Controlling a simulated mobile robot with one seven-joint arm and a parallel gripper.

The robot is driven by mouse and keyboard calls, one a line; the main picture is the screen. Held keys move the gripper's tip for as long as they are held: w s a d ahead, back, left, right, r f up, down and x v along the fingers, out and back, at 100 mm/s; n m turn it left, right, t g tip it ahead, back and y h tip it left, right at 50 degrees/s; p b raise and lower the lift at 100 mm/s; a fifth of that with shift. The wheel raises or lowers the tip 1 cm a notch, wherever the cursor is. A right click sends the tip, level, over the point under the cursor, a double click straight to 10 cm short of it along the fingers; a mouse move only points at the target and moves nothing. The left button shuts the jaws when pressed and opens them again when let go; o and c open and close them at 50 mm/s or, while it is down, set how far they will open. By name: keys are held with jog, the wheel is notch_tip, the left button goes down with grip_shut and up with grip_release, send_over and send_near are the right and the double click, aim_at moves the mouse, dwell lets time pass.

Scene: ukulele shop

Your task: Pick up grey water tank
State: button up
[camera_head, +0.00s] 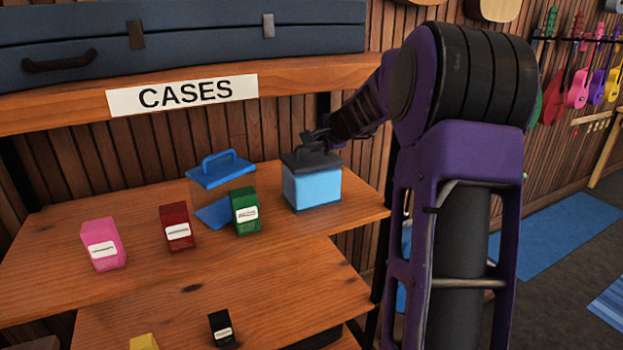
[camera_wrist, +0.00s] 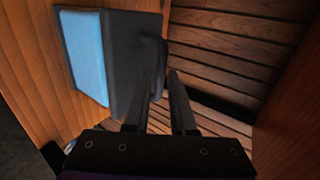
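The grey water tank is a light-blue box with a dark grey lid (camera_head: 312,158) and handle. It stands upright on the upper wooden shelf at its right end. In the wrist view the tank (camera_wrist: 118,62) fills the upper left, with its handle near my fingertips. My gripper (camera_head: 316,138) is at the lid's handle, coming from the upper right. In the wrist view my gripper (camera_wrist: 161,78) has its two fingers apart with a gap between them. The left finger overlaps the handle's lower part; I cannot tell whether the handle is between the fingers.
A blue-lidded tank (camera_head: 222,170) stands left of the grey one. Green (camera_head: 245,211), red (camera_head: 178,228) and pink (camera_head: 103,244) boxes stand on the same shelf (camera_head: 60,225). A blue case (camera_head: 200,35) lies on the shelf above, marked CASES. A slatted wall is behind.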

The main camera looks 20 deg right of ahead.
aim_at(312, 145)
jog(key=x, duration=0.4)
jog(key=shift+d, duration=0.35)
jog(key=shift+c, duration=0.2)
grip_shut()
dwell(0.8)
jog(key=shift+w+r, duration=0.1)
jog(key=shift+r, duration=0.15)
